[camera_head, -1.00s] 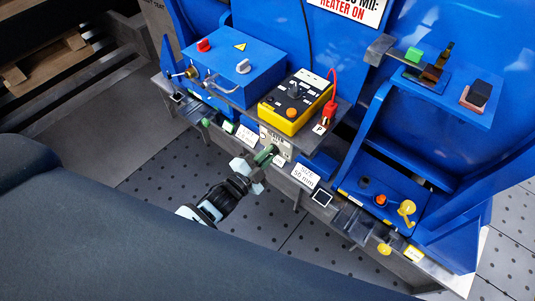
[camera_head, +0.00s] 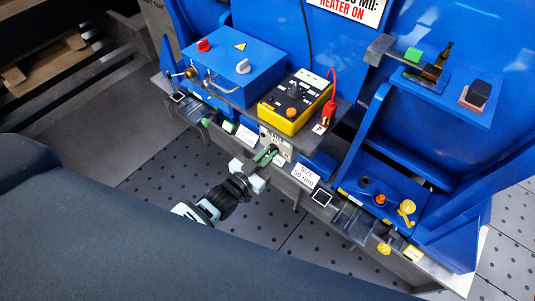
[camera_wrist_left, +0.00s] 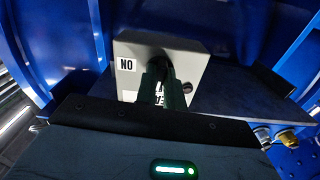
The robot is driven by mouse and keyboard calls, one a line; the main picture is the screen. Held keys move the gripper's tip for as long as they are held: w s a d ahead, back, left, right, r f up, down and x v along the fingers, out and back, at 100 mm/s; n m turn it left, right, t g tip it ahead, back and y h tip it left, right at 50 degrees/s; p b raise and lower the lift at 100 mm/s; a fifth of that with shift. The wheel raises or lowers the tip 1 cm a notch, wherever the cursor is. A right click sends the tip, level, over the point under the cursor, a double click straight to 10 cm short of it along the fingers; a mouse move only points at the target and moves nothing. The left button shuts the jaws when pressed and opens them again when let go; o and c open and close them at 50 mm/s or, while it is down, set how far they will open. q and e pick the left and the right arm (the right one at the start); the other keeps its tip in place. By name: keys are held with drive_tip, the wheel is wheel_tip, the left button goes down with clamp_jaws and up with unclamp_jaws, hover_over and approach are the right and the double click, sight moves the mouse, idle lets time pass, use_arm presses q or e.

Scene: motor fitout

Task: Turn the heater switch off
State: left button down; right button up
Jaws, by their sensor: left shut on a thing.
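The heater switch is a beige box (camera_head: 277,141) on the front edge of the blue machine's shelf. In the left wrist view its face (camera_wrist_left: 193,62) fills the upper middle, with an upside-down "ON" label (camera_wrist_left: 126,65) at the left and another label partly covered by my fingers. My left gripper (camera_head: 267,155) reaches the box from the front. Its dark green fingers (camera_wrist_left: 163,85) are close together at the middle of the box face and closed on the switch lever, which they hide. I cannot tell the lever's position. My right gripper is not in view.
A yellow control box (camera_head: 296,102) with an orange knob stands above the switch. The perforated floor (camera_head: 300,235) in front is clear.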

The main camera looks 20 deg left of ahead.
use_arm(q)
drive_tip(key=shift+n, duration=0.5)
drive_tip(key=c, duration=1.5)
unclamp_jaws()
drive_tip(key=shift+s, duration=0.1)
drive_tip(key=v, duration=0.7)
drive_tip(key=shift+s+a, duration=0.15)
drive_tip(key=shift+s, duration=0.15)
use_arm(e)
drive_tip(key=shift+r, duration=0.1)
